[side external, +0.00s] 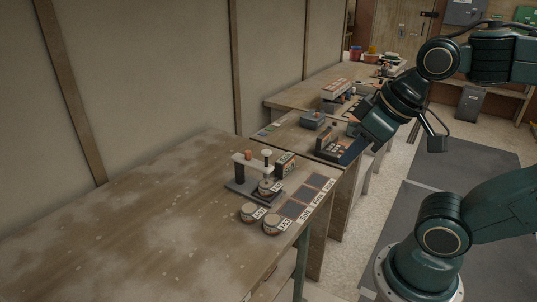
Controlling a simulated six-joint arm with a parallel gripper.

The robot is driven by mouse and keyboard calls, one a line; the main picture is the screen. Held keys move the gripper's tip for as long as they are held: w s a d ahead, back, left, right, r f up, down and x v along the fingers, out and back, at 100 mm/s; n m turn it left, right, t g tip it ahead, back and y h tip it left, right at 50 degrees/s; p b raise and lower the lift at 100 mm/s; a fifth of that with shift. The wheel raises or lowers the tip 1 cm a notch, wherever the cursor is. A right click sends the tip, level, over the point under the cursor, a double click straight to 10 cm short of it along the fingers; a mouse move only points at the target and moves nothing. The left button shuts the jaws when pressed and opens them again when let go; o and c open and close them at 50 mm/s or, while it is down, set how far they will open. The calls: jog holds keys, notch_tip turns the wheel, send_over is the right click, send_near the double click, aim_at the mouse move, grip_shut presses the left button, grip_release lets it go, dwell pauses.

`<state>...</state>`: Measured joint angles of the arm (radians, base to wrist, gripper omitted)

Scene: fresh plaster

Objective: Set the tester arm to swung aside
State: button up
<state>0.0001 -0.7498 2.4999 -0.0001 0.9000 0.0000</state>
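The tester (240,187) stands on the near bench, with a dark base and an upright post. Its pale tester arm (250,163) reaches from the post over a round sample (267,188) on the base. An orange knob and a pale round-topped plunger show on the arm. The arm appears to lie over the sample, not swung aside. My gripper (376,148) hangs well to the right of and beyond the tester, near the far bench's devices, touching nothing I can make out. Its fingers are too small and dark to tell open from shut.
Two labelled round samples (252,212) (274,225) sit in front of the tester. Dark square pads (305,194) with a lettered strip lie to its right. A small dark box (286,163) stands behind. Other devices (331,148) crowd the farther bench. The near bench's left is clear.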

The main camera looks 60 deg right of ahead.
jog(key=o, duration=0.6)
jog(key=shift+w+r, duration=0.2)
jog(key=shift+w, duration=0.05)
jog(key=w+d+r+g, duration=0.1)
jog(key=w+r, duration=0.1)
jog(key=w, duration=0.3)
jog(key=w+d+r, duration=0.1)
jog(key=w+r, duration=0.2)
jog(key=w, duration=0.1)
jog(key=n+g, duration=0.2)
jog(key=g, duration=0.3)
send_over(248, 151)
notch_tip(248, 151, down, 11)
jog(key=shift+r, duration=0.1)
notch_tip(248, 151, down, 14)
jog(key=shift+r, duration=0.1)
